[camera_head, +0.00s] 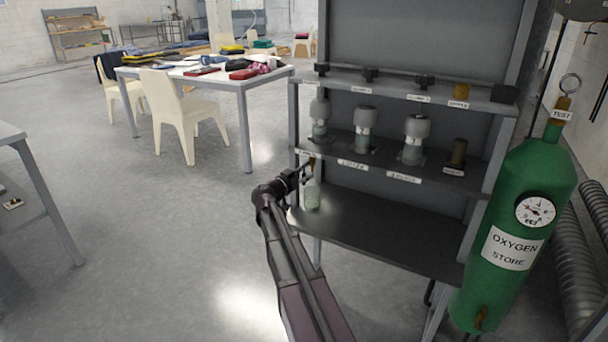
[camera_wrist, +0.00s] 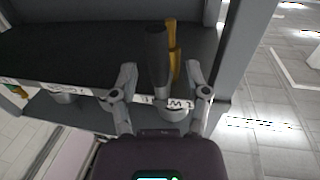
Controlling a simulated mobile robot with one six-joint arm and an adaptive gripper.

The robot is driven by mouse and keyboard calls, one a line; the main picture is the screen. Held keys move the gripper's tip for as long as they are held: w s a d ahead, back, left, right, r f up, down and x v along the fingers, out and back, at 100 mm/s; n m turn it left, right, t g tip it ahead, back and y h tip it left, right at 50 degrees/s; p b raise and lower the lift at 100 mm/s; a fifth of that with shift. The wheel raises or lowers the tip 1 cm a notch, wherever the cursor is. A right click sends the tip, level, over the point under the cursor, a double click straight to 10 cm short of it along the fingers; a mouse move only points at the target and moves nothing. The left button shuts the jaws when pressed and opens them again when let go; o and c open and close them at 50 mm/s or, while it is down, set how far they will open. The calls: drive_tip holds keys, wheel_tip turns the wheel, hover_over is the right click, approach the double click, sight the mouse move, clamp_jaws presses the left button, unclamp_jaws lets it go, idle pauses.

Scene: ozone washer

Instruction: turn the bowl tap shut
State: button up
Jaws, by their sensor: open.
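My gripper (camera_head: 303,174) is at the left front corner of the rack's middle shelf. In the wrist view its two fingers (camera_wrist: 161,78) are apart. A dark upright cylinder (camera_wrist: 157,58) and a brass-yellow lever (camera_wrist: 173,52) show in the gap between the fingers; I cannot tell whether either is touched. A small brass piece (camera_head: 312,161) also shows beside my gripper in the head view, likely the bowl tap, but its label is not legible. A pale glass jar (camera_head: 312,195) stands on the lower shelf just below my gripper.
The grey rack (camera_head: 398,172) carries several grey-capped vessels on its middle shelf and small dark taps along the upper shelf. A green oxygen cylinder (camera_head: 517,225) stands at right. A table (camera_head: 205,80) with chairs is behind left.

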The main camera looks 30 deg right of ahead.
clamp_jaws()
